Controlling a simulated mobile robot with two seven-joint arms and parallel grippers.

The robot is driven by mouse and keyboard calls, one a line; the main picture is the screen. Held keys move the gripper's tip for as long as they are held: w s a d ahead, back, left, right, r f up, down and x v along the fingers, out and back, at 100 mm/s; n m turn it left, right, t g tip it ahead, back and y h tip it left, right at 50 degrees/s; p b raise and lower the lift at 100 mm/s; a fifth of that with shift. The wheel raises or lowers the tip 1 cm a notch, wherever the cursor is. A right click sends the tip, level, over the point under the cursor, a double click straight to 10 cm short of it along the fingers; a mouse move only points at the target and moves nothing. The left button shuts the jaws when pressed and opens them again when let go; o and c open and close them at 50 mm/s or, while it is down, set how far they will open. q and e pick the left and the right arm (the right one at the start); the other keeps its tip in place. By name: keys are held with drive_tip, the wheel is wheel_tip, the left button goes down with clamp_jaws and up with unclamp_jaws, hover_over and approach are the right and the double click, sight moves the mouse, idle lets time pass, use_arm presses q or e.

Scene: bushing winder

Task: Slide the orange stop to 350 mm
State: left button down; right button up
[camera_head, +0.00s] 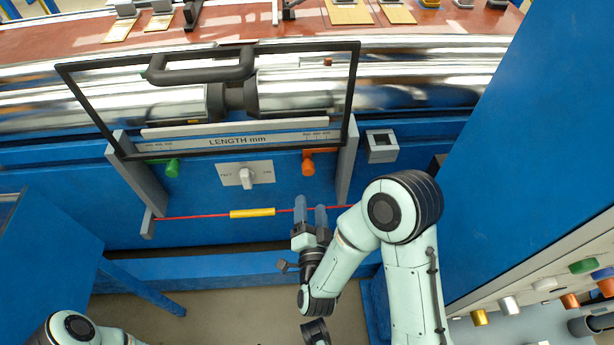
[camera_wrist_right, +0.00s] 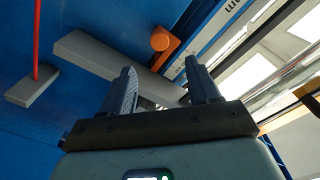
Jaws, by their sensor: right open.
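The orange stop (camera_head: 308,163) sits on the blue panel just under the right end of the LENGTH mm scale (camera_head: 238,141). The scale's small numbers are too blurred to read. In the right wrist view the orange stop (camera_wrist_right: 160,40) shows its round knob and orange body beyond the fingers. My right gripper (camera_head: 311,208) is open and empty, below the stop in the head view and apart from it. Its two blue-grey fingers also show in the right wrist view (camera_wrist_right: 160,68). Only part of my left arm shows at the lower left; its gripper is out of view.
A green stop (camera_head: 173,168) is at the scale's left end. A dial switch (camera_head: 246,176) is between the stops. A red rod with a yellow sleeve (camera_head: 252,212) runs below. Grey brackets (camera_head: 346,160) flank the scale. A black-framed guard (camera_head: 355,95) stands above.

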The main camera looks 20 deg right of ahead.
sight(308, 173)
drive_tip(key=b+x, duration=0.2)
drive_tip(key=x, duration=1)
drive_tip(key=shift+b, duration=0.35)
use_arm(q)
drive_tip(key=shift+t+y, duration=0.3)
drive_tip(key=shift+t, duration=0.3)
drive_tip(key=w+f, duration=0.1)
drive_tip(key=w+a+f, duration=0.1)
drive_tip(key=w+f, duration=0.1)
drive_tip(key=shift+w+a+f, duration=0.25)
drive_tip(key=shift+w+f, duration=0.15)
